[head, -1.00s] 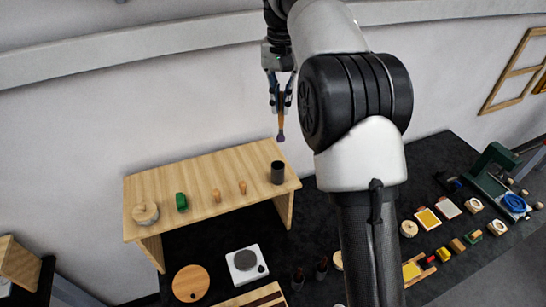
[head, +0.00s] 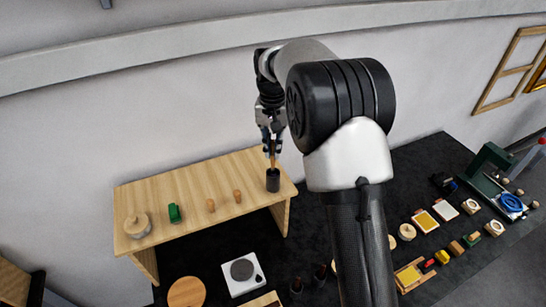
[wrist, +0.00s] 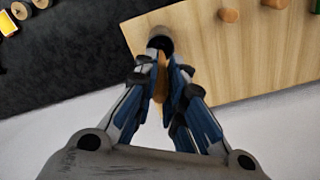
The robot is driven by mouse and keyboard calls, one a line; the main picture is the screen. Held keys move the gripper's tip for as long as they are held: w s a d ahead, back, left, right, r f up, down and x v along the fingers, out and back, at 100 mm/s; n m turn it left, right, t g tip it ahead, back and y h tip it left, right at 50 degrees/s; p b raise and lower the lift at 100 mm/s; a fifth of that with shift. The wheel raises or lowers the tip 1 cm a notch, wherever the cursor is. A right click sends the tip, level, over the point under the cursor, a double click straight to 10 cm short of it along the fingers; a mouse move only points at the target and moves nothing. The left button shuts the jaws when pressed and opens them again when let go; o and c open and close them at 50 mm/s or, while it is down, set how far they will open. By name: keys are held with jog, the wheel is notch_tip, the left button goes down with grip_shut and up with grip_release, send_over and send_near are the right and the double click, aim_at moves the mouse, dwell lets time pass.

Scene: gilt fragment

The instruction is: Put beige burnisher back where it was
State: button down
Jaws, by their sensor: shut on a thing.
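My gripper (head: 271,146) is shut on the beige burnisher (head: 273,161) and points straight down over the right end of the wooden shelf. The burnisher is upright. Its dark lower tip is hidden, seemingly inside the mouth of the dark cup (head: 273,181) standing on the shelf. In the wrist view the burnisher (wrist: 160,76) shows between the blue fingers, in line with the cup (wrist: 160,37). I cannot tell whether it touches the cup's bottom.
The raised wooden shelf (head: 175,190) also carries two small wooden pegs (head: 211,205), a green block (head: 174,213) and a round wooden piece (head: 138,226). A white scale-like device (head: 242,270) lies on the dark table below. The wall is behind the shelf.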

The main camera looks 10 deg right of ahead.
send_over(273, 172)
jog(key=shift+w+f, duration=0.15)
jog(key=shift+f, duration=0.95)
jog(key=shift+w+f, duration=0.15)
jog(key=shift+f, duration=0.9)
jog(key=c, duration=1.7)
grip_release()
jog(key=shift+f, duration=0.15)
